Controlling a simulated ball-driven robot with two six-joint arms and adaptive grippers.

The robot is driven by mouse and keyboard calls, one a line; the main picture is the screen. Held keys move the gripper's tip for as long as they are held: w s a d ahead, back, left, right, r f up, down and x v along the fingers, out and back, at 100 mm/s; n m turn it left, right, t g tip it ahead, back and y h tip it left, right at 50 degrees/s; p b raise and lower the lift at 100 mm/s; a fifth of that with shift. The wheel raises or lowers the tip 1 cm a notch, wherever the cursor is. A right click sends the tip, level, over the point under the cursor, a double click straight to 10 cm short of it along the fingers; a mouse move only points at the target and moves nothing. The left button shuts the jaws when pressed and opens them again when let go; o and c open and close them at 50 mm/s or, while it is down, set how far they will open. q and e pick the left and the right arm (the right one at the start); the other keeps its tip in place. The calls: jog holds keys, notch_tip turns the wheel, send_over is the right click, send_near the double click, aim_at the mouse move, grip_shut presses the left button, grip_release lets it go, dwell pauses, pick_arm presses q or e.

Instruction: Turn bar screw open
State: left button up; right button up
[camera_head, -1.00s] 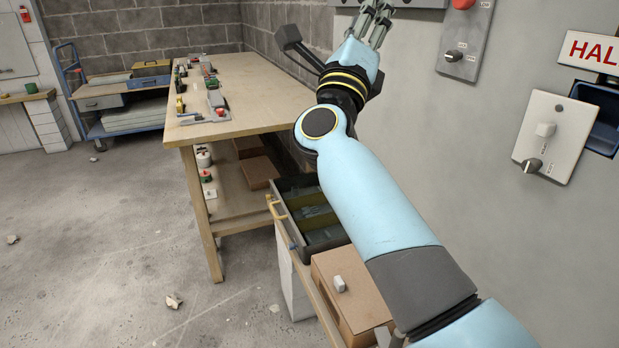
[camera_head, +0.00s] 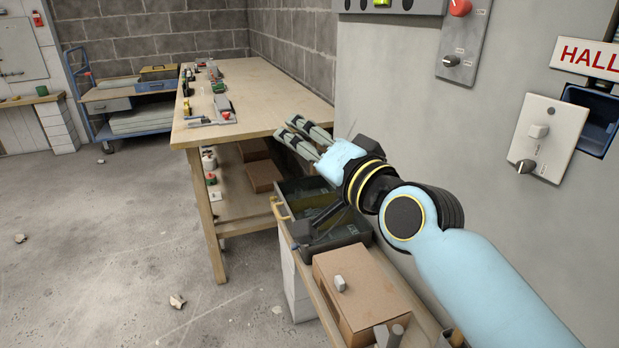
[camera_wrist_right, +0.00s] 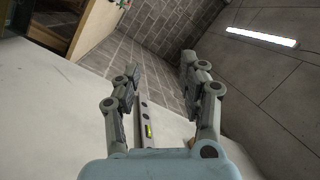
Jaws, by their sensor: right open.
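I cannot make out for sure which thing is the bar screw. A grey metal piece with a red part (camera_head: 224,113) lies near the front of the wooden workbench (camera_head: 270,95), among several small tools and fittings, too small to tell apart. My right gripper (camera_head: 289,127) is open and empty, in front of the bench's right side and above a dark drawer or crate. In the right wrist view the two fingers (camera_wrist_right: 160,68) stand wide apart with nothing between them. My left gripper is not in view.
A grey wall on the right carries a switch plate (camera_head: 540,136), a panel with a red button (camera_head: 465,40) and a sign (camera_head: 590,57). A cardboard box (camera_head: 360,290) sits below my right arm. A blue cart (camera_head: 130,110) stands far left. The floor at left is mostly clear.

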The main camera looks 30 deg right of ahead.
jog(key=shift+s+a+f+n+g, duration=0.1)
jog(key=shift+s+f+n+g, duration=0.35)
jog(key=shift+f, duration=0.25)
jog(key=shift+s+a+f+n+g, duration=0.15)
jog(key=shift+s+f+n+g, duration=0.2)
jog(key=shift+s+f, duration=0.3)
jog(key=shift+s+a+f+n+g, duration=0.1)
jog(key=shift+s+f+n+g, duration=0.25)
jog(key=shift+f, duration=0.45)
jog(key=s+d+f+n+g+h, duration=0.15)
jog(key=s+f+g, duration=0.25)
jog(key=s, duration=0.5)
jog(key=s+d+f+n+g+h, duration=0.1)
jog(key=s+d+f+n+g, duration=0.25)
jog(key=s, duration=0.45)
jog(key=s+d+f+n+g+h, duration=0.1)
jog(key=s+d+f+n+g, duration=0.15)
jog(key=s+g, duration=0.45)
jog(key=s+d+f+t, duration=0.1)
jog(key=s+f, duration=0.1)
jog(key=f, duration=1.1)
jog(key=s+d+f, duration=0.1)
jog(key=s+f, duration=0.1)
jog(key=f, duration=1.2)
jog(key=s+f+g, duration=0.1)
jog(key=s+f, duration=1.5)
jog(key=s, duration=0.2)
jog(key=shift+d+f+m+b, duration=0.3)
jog(key=shift+f+m+b, duration=0.1)
